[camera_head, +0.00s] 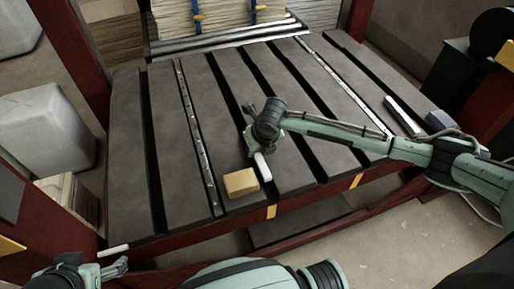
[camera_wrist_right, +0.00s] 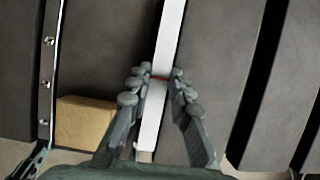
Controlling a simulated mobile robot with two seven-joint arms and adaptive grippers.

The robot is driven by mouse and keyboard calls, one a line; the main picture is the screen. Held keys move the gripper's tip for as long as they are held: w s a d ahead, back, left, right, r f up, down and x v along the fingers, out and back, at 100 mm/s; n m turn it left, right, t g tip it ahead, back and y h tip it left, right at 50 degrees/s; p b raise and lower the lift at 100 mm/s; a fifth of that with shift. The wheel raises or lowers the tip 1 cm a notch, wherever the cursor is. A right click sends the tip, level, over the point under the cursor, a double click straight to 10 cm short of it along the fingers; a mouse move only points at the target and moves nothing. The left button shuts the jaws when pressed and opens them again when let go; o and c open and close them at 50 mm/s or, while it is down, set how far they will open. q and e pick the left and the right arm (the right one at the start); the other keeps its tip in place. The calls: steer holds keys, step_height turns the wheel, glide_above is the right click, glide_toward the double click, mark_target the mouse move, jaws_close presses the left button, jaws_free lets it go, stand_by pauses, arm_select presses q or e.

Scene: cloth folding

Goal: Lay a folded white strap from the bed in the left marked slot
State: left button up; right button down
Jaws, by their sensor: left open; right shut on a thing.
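My right gripper (camera_head: 257,146) is over the middle front of the slotted grey bed (camera_head: 128,150), shut on a white strap (camera_head: 264,168). In the right wrist view the strap (camera_wrist_right: 171,45) runs lengthwise between the fingers (camera_wrist_right: 159,90), close along a dark slot. I cannot tell whether it touches the bed or lies in the slot. Yellow marks sit on the bed's front edge, a left one (camera_head: 271,211) and a right one (camera_head: 356,181). My left gripper (camera_head: 118,268) is open and empty at the lower left, beside a short white piece (camera_head: 113,249) at the bed's front-left corner.
A tan block (camera_head: 241,182) sits on the bed just left of the strap; it also shows in the right wrist view (camera_wrist_right: 85,122). A white bar (camera_head: 404,116) and a grey block (camera_head: 440,120) lie at the right. Strapped stacks (camera_head: 220,14) stand behind. Red posts flank the bed.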

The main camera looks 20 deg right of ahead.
stand_by(0.4)
steer(key=c, duration=1.3)
jaws_free()
